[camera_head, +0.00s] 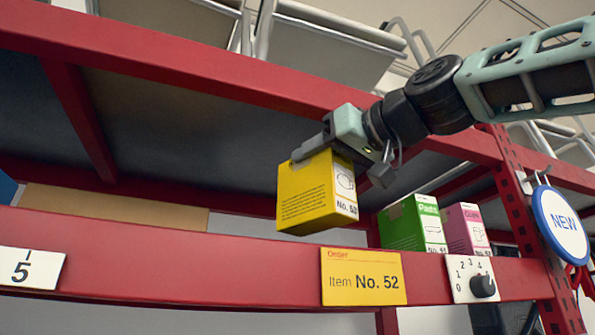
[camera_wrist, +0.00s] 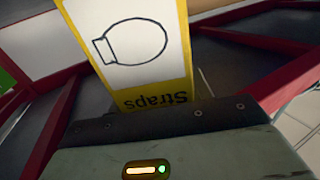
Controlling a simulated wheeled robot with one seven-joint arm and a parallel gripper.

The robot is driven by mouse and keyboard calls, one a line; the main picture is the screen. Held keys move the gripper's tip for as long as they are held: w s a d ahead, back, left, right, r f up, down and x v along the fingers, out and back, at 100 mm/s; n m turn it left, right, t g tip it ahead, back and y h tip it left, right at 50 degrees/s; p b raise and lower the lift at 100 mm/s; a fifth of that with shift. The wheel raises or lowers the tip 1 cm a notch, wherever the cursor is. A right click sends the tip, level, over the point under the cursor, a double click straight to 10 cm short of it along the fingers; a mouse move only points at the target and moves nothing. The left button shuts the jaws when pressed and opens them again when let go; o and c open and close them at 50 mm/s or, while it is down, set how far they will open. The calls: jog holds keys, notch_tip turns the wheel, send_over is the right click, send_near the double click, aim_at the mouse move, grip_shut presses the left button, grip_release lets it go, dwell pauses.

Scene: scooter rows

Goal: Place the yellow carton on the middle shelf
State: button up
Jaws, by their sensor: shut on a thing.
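The yellow carton (camera_head: 308,198), with a white label panel marked "No. 53", hangs in my gripper (camera_head: 343,152), tilted slightly. My gripper is shut on its top part. The carton is in the shelf opening, above the red front beam (camera_head: 150,255); its lower edge appears just above the beam, and I cannot tell whether it touches anything. In the wrist view the carton (camera_wrist: 184,45) shows its white face with an outline drawing and the word "Straps" upside down. The shelf surface behind the beam is hidden.
A green carton (camera_head: 402,225) and a pink carton (camera_head: 458,228) stand to the right. A yellow "Item No. 52" card (camera_head: 363,277), a dial plate (camera_head: 470,278) and a "5" tag (camera_head: 30,268) are on the beam. A round "NEW" sign (camera_head: 561,224) hangs by the red upright.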

jog(key=p, duration=0.2)
send_over(297, 232)
jog(key=shift+f, duration=1.75)
jog(key=shift+f+b, duration=0.2)
jog(key=shift+b, duration=0.1)
jog(key=o, duration=1.4)
jog(key=shift+r, duration=0.15)
